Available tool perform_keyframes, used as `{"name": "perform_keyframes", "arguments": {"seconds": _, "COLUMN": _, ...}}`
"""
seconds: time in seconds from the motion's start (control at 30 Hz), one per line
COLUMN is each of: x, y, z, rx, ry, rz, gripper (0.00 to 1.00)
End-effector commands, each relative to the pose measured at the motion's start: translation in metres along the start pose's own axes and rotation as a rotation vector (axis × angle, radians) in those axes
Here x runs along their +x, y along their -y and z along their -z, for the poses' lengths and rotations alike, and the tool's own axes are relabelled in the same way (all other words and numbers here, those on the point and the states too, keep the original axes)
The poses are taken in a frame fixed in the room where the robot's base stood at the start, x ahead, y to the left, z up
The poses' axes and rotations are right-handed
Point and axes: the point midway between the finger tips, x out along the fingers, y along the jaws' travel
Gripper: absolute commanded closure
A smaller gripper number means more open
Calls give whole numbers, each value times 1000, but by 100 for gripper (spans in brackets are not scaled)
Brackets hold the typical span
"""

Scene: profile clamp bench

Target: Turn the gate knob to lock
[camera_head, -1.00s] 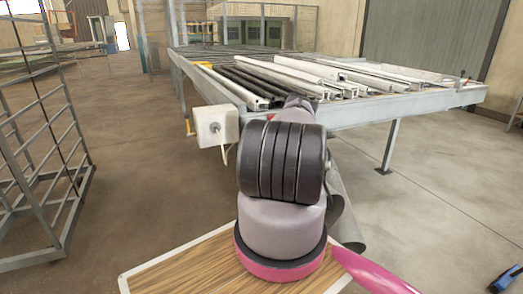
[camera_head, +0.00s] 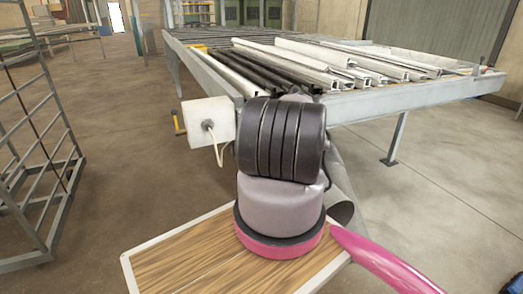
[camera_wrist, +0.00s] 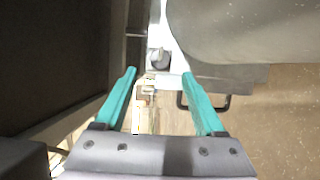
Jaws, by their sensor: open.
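In the wrist view, my gripper (camera_wrist: 159,72) is open, with two teal fingers apart and nothing held between them. A small grey round fitting (camera_wrist: 159,58) on a pale surface shows just beyond the fingertips; I cannot tell whether it is the gate knob. In the head view, my gripper is hidden behind my own arm. A white box (camera_head: 218,112) hangs at the near corner of the clamp bench (camera_head: 415,96), with a grey round fitting (camera_head: 208,124) and a pale cable on its face. No knob is clearly identifiable as the gate knob.
Several white and black profiles (camera_head: 290,62) lie on the bench. A yellow-ended handle (camera_head: 179,122) sticks out left of the box. A metal rack (camera_head: 40,150) stands at left. A dark loop handle (camera_wrist: 205,106) shows beside the right finger. Floor between rack and bench is clear.

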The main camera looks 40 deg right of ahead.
Motion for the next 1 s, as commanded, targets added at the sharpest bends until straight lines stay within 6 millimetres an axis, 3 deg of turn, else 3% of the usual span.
{"name": "perform_keyframes", "arguments": {"seconds": 0.1, "x": 23, "y": 0, "z": 0, "rx": -1, "ry": 1, "rz": -2, "gripper": 29}}
{"name": "perform_keyframes", "arguments": {"seconds": 0.3, "x": 51, "y": 0, "z": 0, "rx": 0, "ry": 0, "rz": -1, "gripper": 29}}
{"name": "perform_keyframes", "arguments": {"seconds": 0.73, "x": 62, "y": 0, "z": 0, "rx": 0, "ry": 0, "rz": 1, "gripper": 29}}
{"name": "perform_keyframes", "arguments": {"seconds": 0.9, "x": 62, "y": 0, "z": 0, "rx": 0, "ry": 0, "rz": 1, "gripper": 94}}
{"name": "perform_keyframes", "arguments": {"seconds": 0.93, "x": 62, "y": 0, "z": 0, "rx": 0, "ry": 0, "rz": 1, "gripper": 100}}
{"name": "perform_keyframes", "arguments": {"seconds": 1.0, "x": 62, "y": 0, "z": 0, "rx": 1, "ry": 0, "rz": 1, "gripper": 100}}
